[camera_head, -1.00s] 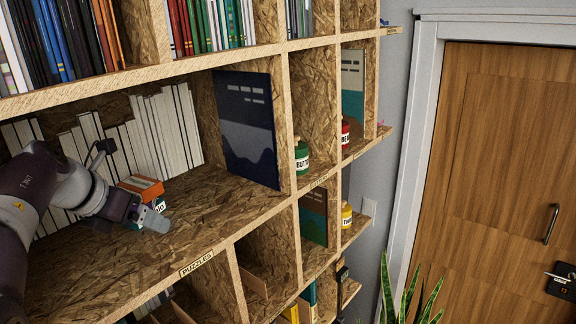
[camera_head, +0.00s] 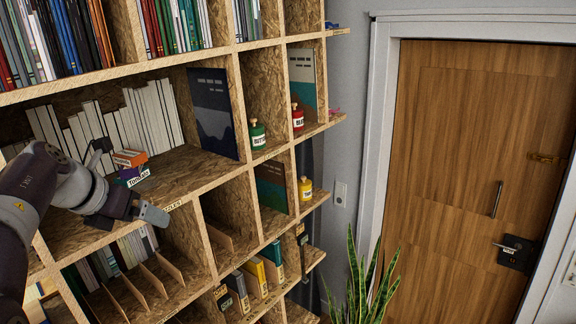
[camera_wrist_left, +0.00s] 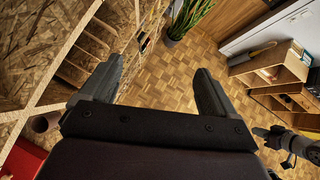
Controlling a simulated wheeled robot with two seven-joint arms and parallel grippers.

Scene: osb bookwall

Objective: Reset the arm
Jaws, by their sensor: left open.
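My left arm comes in from the left in the head view. Its gripper (camera_head: 148,213) is in front of the edge of the "PUZZLES" shelf (camera_head: 190,178), with small boxes behind it. In the left wrist view the same gripper (camera_wrist_left: 158,85) has its two fingers wide apart with nothing between them, and the parquet floor (camera_wrist_left: 165,100) shows through the gap. An orange box (camera_head: 129,157) lies on top of a darker box with a printed label (camera_head: 136,176) on the shelf. My right gripper is not seen in the head view.
The bookwall holds white books (camera_head: 155,115), a dark blue panel (camera_head: 213,112), and green (camera_head: 257,135), red (camera_head: 298,119) and yellow (camera_head: 305,190) bottles. A plant (camera_head: 365,285) stands before the wooden door (camera_head: 470,170). Low wooden shelving (camera_wrist_left: 270,68) stands at right in the wrist view.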

